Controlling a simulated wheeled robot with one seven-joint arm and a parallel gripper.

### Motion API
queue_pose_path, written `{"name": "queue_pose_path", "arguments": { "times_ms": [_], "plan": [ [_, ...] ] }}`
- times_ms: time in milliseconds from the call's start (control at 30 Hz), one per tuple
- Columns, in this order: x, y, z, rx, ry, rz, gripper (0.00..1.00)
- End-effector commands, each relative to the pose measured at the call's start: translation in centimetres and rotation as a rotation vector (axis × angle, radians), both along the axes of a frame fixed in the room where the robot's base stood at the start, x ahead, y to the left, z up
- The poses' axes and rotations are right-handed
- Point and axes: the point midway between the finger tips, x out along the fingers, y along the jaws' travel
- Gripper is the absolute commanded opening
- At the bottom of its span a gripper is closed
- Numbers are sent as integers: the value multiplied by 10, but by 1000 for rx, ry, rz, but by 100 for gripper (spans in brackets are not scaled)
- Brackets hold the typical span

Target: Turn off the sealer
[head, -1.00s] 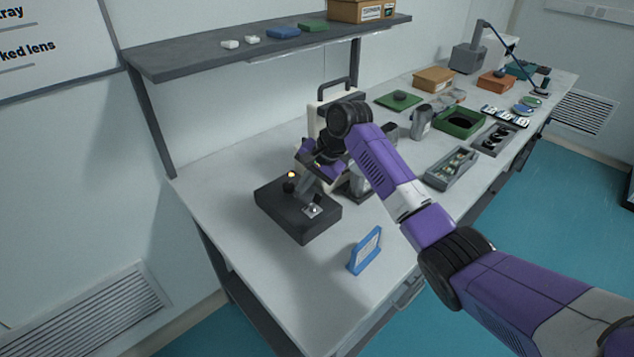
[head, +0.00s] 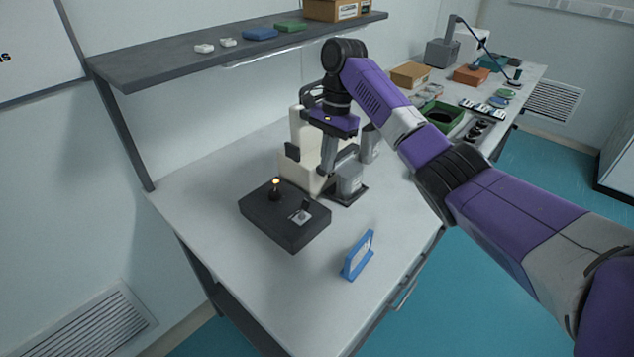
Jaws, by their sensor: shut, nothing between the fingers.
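The sealer appears to be the cream upright machine (head: 303,135) at the back of the bench, with a black box (head: 283,228) in front of it. On the box are a small post with a glowing yellow-orange lamp (head: 276,182) and a light metal plate (head: 300,217) with a small switch lever (head: 305,206). The lever's exact position is too small to tell. My gripper (head: 324,172) points down, shut and empty, in front of the cream machine and up and right of the switch in the picture. It hides part of the machine.
A blue-framed stand (head: 358,256) is near the bench's front edge. A grey block on a dark base (head: 349,180) stands close right of my gripper. A grey shelf (head: 225,62) hangs above the bench. The bench top left of the black box is clear.

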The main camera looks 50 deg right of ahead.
Motion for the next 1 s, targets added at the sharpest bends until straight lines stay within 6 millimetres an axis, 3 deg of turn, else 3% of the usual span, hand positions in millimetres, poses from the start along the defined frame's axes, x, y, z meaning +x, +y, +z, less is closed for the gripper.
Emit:
{"name": "queue_pose_path", "arguments": {
  "times_ms": [567,600,700,1000],
  "plan": [
    [-2,19,-99,1,3,1,0],
    [0,26,-87,-1,-4,4,0],
    [-1,38,-81,-1,-2,4,0],
    [-2,53,-75,0,-1,1,0]
  ]
}}
